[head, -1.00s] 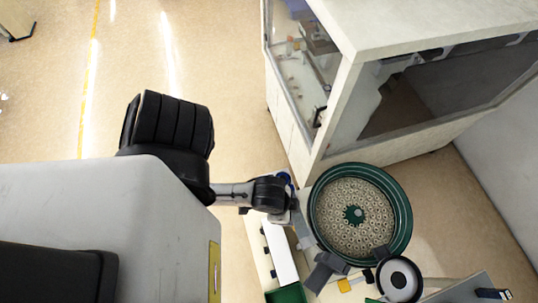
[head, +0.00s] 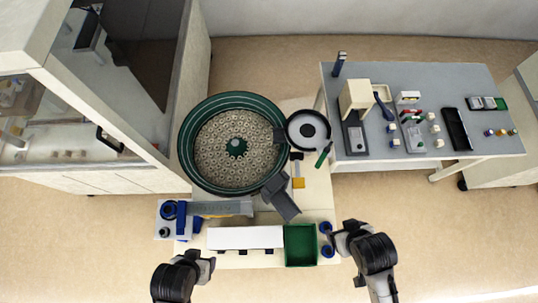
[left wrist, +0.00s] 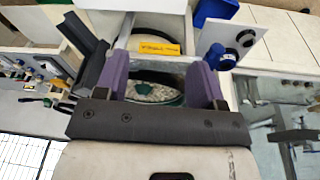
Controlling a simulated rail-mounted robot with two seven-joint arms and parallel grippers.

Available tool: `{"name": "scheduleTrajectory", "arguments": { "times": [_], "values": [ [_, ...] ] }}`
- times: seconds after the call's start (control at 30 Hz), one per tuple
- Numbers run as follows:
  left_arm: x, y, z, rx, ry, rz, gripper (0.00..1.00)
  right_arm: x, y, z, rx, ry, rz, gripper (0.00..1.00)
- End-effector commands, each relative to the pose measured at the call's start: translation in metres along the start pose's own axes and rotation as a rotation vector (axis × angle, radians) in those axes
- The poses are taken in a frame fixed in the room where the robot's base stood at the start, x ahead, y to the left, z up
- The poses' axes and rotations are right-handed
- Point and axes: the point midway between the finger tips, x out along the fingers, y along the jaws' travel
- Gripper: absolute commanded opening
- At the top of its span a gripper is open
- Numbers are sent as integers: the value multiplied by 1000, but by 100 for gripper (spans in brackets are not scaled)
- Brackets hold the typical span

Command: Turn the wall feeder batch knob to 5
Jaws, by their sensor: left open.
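A small white panel (head: 163,222) with blue and dark knobs (head: 165,232) stands at the left end of the feeder bench. A similar white panel with dark round knobs (left wrist: 245,38) and a blue part (left wrist: 216,12) shows in the left wrist view. I cannot tell which knob is the batch knob, and no dial numbers are readable. My left gripper (head: 206,266) is in front of the bench, apart from the panel. Its purple fingers are open and empty in the left wrist view (left wrist: 162,85). My right gripper (head: 343,241) is near blue knobs (head: 327,228) at the bench's right; its jaws are unclear.
A green bowl feeder (head: 187,150) full of small parts stands behind. A white box (head: 245,237) and green bin (head: 300,246) line the bench front. A glazed cabinet (head: 185,95) is at left. A grey table (head: 440,85) with several items is at right.

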Motion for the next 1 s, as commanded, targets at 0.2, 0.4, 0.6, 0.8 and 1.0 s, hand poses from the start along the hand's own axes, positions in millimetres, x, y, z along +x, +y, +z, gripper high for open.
{"name": "scheduleTrajectory", "arguments": {
  "times": [0.2, 0.4, 0.6, 0.8, 1.0],
  "values": [
    [120, 35, 51, 26, -89, 89, 63, 91, -4, 29, 2, -2, -2, 82],
    [217, 83, 98, 63, -145, 199, 63, 155, -5, 50, 1, -2, -1, 82],
    [321, 156, 153, 108, -127, 357, 63, 219, -6, 70, -2, -1, 2, 82],
    [392, 240, 197, 125, 78, 517, 63, 260, -6, 83, -7, -4, 6, 82],
    [412, 278, 206, 103, 375, 538, 63, 271, -6, 86, -8, 0, 7, 82]
  ]
}}
